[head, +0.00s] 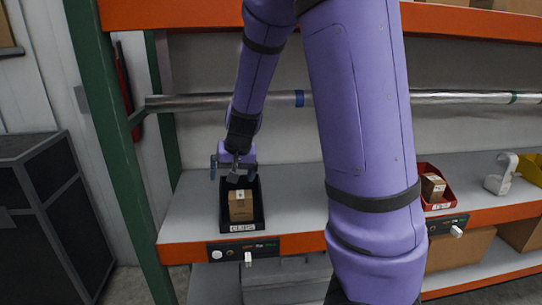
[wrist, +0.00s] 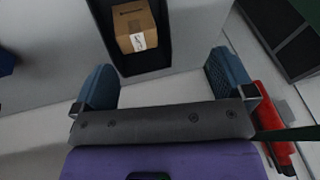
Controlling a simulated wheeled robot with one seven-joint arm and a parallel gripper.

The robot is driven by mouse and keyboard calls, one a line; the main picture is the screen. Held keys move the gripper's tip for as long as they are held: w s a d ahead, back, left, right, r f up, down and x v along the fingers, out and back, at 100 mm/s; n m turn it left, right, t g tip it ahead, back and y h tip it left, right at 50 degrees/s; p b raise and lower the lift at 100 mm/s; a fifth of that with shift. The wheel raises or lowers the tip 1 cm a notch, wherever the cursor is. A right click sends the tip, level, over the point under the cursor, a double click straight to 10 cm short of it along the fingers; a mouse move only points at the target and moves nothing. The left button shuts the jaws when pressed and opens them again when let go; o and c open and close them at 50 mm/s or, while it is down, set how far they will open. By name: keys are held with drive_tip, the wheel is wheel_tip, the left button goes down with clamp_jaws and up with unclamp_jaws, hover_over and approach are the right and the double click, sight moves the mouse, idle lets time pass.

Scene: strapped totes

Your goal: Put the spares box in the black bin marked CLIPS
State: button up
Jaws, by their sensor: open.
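A small brown cardboard box (head: 241,205) lies inside the black bin (head: 259,213) marked CLIPS on the shelf. In the wrist view the box (wrist: 136,27) shows a white label and sits within the dark bin (wrist: 150,64). I cannot read writing that names it as the spares box. My gripper (head: 233,172) is above the bin's back end. In the wrist view its two blue-padded fingers (wrist: 162,82) are wide apart, with nothing between them. The box is apart from the fingers.
A red bin (head: 440,203) holding another brown box (head: 433,188) stands further right on the shelf (head: 290,205). A white device (head: 501,174) is beside it. A metal pipe (head: 200,101) runs across behind. A green upright (head: 118,150) and a dark cabinet (head: 52,220) are at left.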

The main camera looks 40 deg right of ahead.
drive_tip(key=s+a+r+n, duration=0.2)
drive_tip(key=s+r, duration=0.6)
drive_tip(key=s, duration=0.4)
drive_tip(key=s+a+r+n+t, duration=0.1)
drive_tip(key=s+a+r+n, duration=0.2)
drive_tip(key=s+r, duration=0.6)
drive_tip(key=s+a, duration=0.2)
drive_tip(key=s, duration=0.2)
drive_tip(key=shift+s+a+n, duration=0.15)
drive_tip(key=shift+s+n, duration=0.1)
drive_tip(key=shift+n, duration=0.05)
